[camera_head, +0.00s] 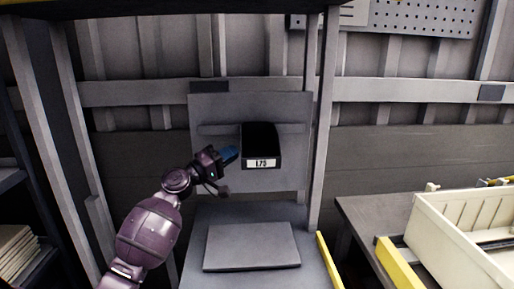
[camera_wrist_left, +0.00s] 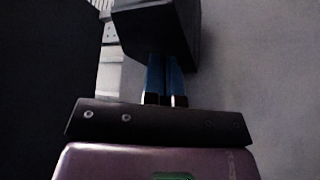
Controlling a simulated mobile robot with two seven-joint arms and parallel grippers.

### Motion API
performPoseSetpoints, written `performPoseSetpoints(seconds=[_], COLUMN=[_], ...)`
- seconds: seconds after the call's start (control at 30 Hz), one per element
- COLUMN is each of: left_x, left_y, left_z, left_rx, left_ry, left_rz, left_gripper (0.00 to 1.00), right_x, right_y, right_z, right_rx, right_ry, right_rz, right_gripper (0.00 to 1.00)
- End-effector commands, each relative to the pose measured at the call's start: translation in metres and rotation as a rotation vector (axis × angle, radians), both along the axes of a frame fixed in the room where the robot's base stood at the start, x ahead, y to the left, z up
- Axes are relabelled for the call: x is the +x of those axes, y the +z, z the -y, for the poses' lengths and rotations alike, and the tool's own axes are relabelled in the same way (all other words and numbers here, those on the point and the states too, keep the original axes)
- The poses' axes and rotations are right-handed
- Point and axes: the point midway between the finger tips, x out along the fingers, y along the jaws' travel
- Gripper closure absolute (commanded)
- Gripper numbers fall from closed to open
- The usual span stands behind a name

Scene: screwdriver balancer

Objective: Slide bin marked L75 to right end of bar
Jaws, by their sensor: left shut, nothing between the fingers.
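The black bin marked L75 (camera_head: 261,163) hangs on a horizontal grey bar (camera_head: 215,129) on a grey panel. It sits right of the bar's middle, with a stretch of bar showing on its right. My left gripper (camera_head: 233,153) is just left of the bin, its blue fingers shut together and empty, pointing at the bin's left side. In the left wrist view the shut fingers (camera_wrist_left: 165,75) reach up to the dark bin (camera_wrist_left: 160,25); I cannot tell whether they touch it. My right gripper is not in view.
A grey slab (camera_head: 252,247) lies on the surface below the panel. A grey post (camera_head: 323,120) stands right of the panel. A cream crate (camera_head: 450,235) and yellow rails (camera_head: 398,265) are at the lower right. A dark shelf (camera_head: 12,180) is at the left edge.

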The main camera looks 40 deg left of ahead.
Motion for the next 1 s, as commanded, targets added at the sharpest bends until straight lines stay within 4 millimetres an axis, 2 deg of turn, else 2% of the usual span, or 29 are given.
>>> performPoseSetpoints(seconds=[0.57, 1.0], left_x=[0.009, 0.016], left_y=[0.0, 0.0], left_z=[0.011, 0.02], left_rx=[-0.001, -0.001], left_ry=[-0.001, -0.002], left_rz=[-0.001, 0.0], left_gripper=[1.0, 1.0], right_x=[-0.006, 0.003], right_y=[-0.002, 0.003], right_z=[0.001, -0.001], right_rx=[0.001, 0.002], right_ry=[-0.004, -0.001], right_rz=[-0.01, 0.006], right_gripper=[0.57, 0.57])
